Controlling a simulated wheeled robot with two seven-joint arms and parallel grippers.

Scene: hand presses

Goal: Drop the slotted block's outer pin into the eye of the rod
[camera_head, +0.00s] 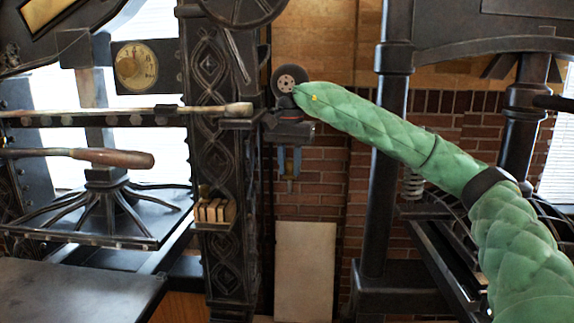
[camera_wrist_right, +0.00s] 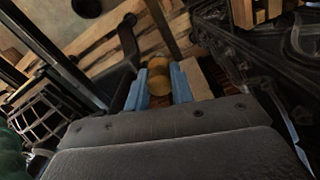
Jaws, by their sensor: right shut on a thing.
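My right gripper (camera_head: 289,166) hangs fingers-down at the end of the green arm, in front of the brick wall and right of the ornate iron column. In the right wrist view its two blue fingers (camera_wrist_right: 159,88) are shut on a rounded brass-coloured piece (camera_wrist_right: 159,68). I cannot tell whether this piece is the pin or part of the slotted block. I cannot make out the rod's eye in either view. My left gripper is not in view.
The iron column (camera_head: 222,150) carries a small ledge with wooden pieces (camera_head: 211,211). Wooden-handled levers (camera_head: 115,158) and a dial (camera_head: 136,67) are at the left. A dark post (camera_head: 377,220) of another press stands at right. A pale board (camera_head: 305,270) leans on the wall below.

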